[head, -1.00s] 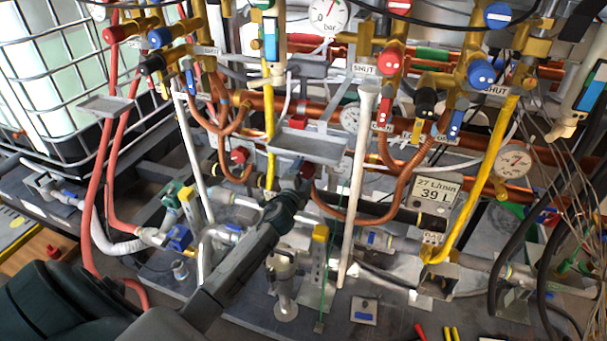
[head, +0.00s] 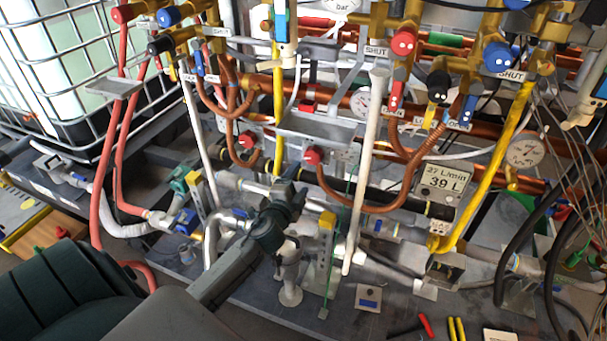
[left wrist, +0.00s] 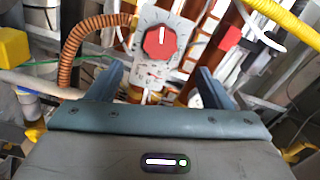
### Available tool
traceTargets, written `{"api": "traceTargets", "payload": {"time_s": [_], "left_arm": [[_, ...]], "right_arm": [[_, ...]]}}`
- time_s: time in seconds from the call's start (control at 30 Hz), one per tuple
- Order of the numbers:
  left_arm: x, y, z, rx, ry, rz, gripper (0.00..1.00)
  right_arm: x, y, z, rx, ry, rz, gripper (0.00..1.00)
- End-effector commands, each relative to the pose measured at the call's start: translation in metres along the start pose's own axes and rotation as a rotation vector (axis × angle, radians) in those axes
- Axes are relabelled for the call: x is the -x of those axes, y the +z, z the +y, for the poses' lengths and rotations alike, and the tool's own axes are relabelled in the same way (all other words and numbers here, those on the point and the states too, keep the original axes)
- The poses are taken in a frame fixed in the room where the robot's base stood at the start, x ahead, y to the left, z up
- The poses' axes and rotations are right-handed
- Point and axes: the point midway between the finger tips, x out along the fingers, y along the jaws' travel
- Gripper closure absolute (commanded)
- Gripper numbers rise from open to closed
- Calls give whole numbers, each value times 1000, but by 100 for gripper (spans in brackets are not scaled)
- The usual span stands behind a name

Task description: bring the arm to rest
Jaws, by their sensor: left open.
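My left arm comes in from the lower left in the head view. Its left gripper (head: 293,199) is small there, in front of the pipework near the middle, and its fingers are hard to make out. In the left wrist view the two fingers (left wrist: 160,84) stand apart with nothing held between them. Beyond them is a red knob (left wrist: 159,42) with a white mark on a pale dial plate; it appears apart from the fingers. My right gripper is not in view.
Copper pipes (head: 335,198), white pipes (head: 368,160) and yellow pipes (head: 490,165) crowd the space around the gripper. Red hoses (head: 113,165) and a caged white tank (head: 75,60) stand at left. Tools (head: 456,328) lie at lower right.

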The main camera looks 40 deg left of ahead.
Motion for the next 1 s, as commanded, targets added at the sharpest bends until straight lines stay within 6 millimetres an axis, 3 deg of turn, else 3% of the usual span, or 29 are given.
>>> {"api": "traceTargets", "payload": {"time_s": [0.7, 0.77, 0.87, 1.0], "left_arm": [[11, 1, 3, 31, 13, -19, 27], [22, 4, 9, 83, 40, -55, 27], [58, 9, 28, 235, 127, -166, 27], [134, 12, 64, 501, 329, -378, 27]], "right_arm": [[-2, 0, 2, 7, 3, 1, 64], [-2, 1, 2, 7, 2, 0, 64], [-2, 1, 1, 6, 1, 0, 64], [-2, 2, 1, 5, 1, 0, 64]]}}
